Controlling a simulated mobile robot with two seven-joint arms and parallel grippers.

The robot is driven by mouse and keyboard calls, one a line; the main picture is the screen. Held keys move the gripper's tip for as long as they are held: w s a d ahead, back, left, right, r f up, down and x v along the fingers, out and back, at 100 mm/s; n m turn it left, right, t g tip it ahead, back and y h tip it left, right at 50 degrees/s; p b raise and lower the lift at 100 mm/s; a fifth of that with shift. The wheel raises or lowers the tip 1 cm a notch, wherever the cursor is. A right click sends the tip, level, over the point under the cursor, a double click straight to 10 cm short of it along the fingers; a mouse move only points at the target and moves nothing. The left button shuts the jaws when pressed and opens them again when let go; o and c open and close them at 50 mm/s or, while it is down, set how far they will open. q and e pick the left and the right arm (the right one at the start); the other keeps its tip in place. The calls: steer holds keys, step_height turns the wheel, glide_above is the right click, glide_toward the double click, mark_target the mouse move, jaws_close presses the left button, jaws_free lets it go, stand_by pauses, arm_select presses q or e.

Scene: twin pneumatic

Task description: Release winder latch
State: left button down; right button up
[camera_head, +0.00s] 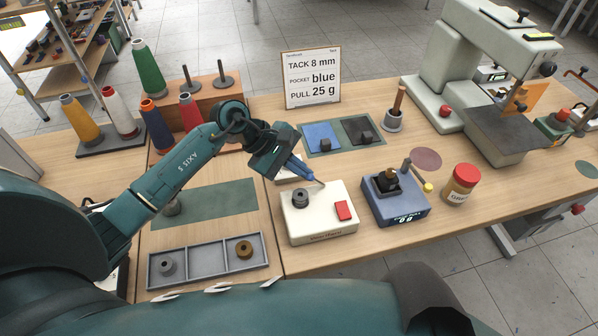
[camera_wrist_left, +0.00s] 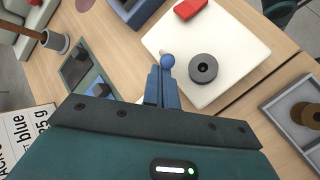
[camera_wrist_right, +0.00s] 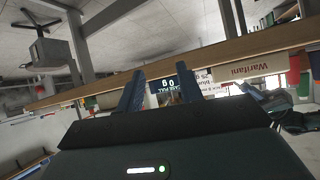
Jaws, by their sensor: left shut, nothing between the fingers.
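The winder is a cream-white box (camera_head: 318,228) on the table, with a red button (camera_head: 344,210) on top. A grey bobbin (camera_head: 300,197) sits on its top; it also shows in the left wrist view (camera_wrist_left: 203,68). My left gripper (camera_head: 312,179) is shut and empty, its blue fingers angled down at the back edge of the winder, beside the bobbin. In the left wrist view a small blue ball and pale tip lie at the fingertips (camera_wrist_left: 167,64); I cannot tell whether they touch. My right gripper (camera_wrist_right: 158,88) is open and empty, below the table edge.
A blue scale-like box (camera_head: 395,208) and a jar with a red lid (camera_head: 460,184) stand right of the winder. A grey tray (camera_head: 207,262) with bobbins lies left. A sign (camera_head: 311,77) stands behind. The green mat (camera_head: 222,205) is mostly clear.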

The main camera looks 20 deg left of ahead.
steer(key=shift+a, duration=0.1)
arm_select(q)
steer(key=d+y+b, duration=0.1)
steer(key=w+r+g+y+b, duration=0.1)
steer(key=d+g+y+b, duration=0.1)
steer(key=shift+w+d+r+n+y, duration=0.3)
steer(key=shift+w+r, duration=0.05)
steer(key=shift+r, duration=0.05)
arm_select(e)
steer(key=shift+w+a+f, duration=0.25)
steer(key=shift+a+f, duration=0.05)
steer(key=shift+f, duration=0.3)
arm_select(q)
steer(key=shift+r, duration=0.85)
arm_select(e)
steer(key=shift+s+r+y, duration=0.1)
steer(key=shift+r+y, duration=0.15)
steer(key=shift+y, duration=0.05)
steer(key=shift+f, duration=0.1)
